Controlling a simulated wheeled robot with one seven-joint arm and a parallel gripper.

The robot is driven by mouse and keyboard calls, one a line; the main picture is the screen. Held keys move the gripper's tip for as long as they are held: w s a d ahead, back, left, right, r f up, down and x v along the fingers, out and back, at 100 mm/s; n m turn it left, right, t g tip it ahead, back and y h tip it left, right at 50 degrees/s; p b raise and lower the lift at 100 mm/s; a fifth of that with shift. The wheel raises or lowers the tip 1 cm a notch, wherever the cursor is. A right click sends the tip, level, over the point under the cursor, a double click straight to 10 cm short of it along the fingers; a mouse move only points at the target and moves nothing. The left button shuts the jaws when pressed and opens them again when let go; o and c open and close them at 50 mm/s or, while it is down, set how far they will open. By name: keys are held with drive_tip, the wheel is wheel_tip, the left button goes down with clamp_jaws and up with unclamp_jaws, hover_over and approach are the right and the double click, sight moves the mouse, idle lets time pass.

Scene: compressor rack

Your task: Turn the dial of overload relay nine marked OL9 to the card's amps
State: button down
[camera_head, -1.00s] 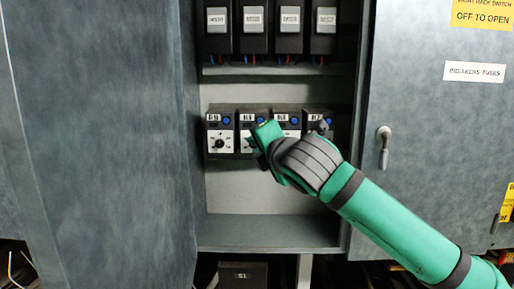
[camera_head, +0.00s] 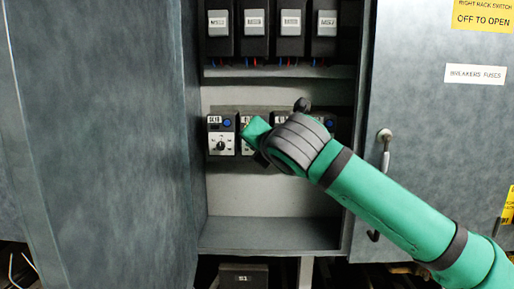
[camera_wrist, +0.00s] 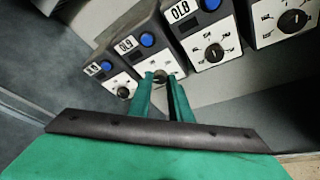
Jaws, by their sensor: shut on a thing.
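Overload relay nine (camera_wrist: 131,46), a dark block with a white face, a blue button and a label that seems to read OL9, is second from left in the row. In the wrist view my gripper (camera_wrist: 160,78) has its two green fingers around that relay's dial (camera_wrist: 158,75), shut on it. The fingers hide most of the dial and its scale, so its setting cannot be read. In the head view my gripper (camera_head: 254,136) covers most of this relay. No amps card is readable in these frames.
Relay OL8 (camera_wrist: 209,48) is close on the right, another relay beyond it. The leftmost relay (camera_head: 221,136) stands close on the other side. A shelf of contactors (camera_head: 256,30) is above. Open cabinet doors flank the opening, the right one with a handle (camera_head: 385,138).

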drive_tip(key=c, duration=1.6)
unclamp_jaws()
drive_tip(key=v, duration=1)
drive_tip(key=shift+s+d, duration=0.1)
drive_tip(key=shift+s, duration=0.25)
